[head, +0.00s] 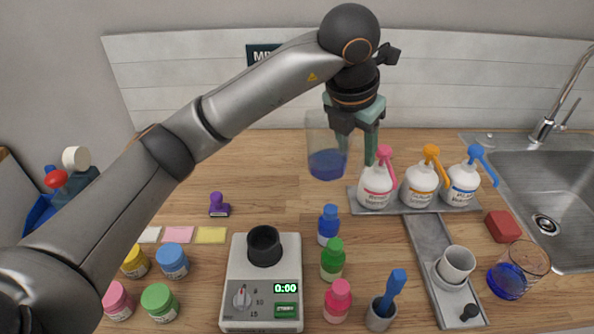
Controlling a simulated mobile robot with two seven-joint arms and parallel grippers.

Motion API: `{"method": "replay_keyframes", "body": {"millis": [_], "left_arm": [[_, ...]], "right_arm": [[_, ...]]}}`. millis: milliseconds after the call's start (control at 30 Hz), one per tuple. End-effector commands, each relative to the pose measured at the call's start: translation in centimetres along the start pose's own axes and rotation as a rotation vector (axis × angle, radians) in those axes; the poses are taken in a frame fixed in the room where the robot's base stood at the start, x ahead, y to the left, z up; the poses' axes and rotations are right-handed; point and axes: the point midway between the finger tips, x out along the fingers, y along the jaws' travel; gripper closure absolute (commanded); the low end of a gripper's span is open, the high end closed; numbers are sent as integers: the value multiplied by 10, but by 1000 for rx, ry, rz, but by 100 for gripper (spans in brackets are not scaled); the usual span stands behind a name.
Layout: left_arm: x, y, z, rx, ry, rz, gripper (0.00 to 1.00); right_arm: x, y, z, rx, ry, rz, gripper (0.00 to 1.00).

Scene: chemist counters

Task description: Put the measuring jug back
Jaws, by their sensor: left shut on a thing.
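My left gripper (352,138) is shut on a clear vessel with a blue lower part (327,163), which looks like the measuring jug. It holds the vessel by its right side, roughly upright, near the back of the wooden counter and left of the pump bottles. I cannot tell whether its base touches the counter. My right gripper is not in view.
Pump bottles in pink (376,188), orange (420,187) and blue (462,186) stand on a grey tray (445,209). A scale (236,272) with a black cup (264,246), several small jars and bottles, and a white cup (457,263) stand nearer. The sink (560,180) is at right.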

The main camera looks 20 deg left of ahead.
Motion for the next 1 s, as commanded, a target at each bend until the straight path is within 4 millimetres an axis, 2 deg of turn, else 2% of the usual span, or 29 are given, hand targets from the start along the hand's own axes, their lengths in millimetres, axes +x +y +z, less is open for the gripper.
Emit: {"method": "replay_keyframes", "body": {"millis": [33,200,300,433,800,1000], "left_arm": [[4,14,-2,-7,2,0,100],[22,53,-8,-7,3,1,100],[37,74,-12,-5,4,0,100],[60,91,-20,-5,3,-1,100],[90,115,-29,-3,2,0,100],[114,112,-38,-1,1,-1,100]], "right_arm": [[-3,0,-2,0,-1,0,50],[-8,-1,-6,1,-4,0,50],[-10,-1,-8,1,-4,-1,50],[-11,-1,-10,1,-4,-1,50],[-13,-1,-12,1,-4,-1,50],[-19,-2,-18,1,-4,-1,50]]}}
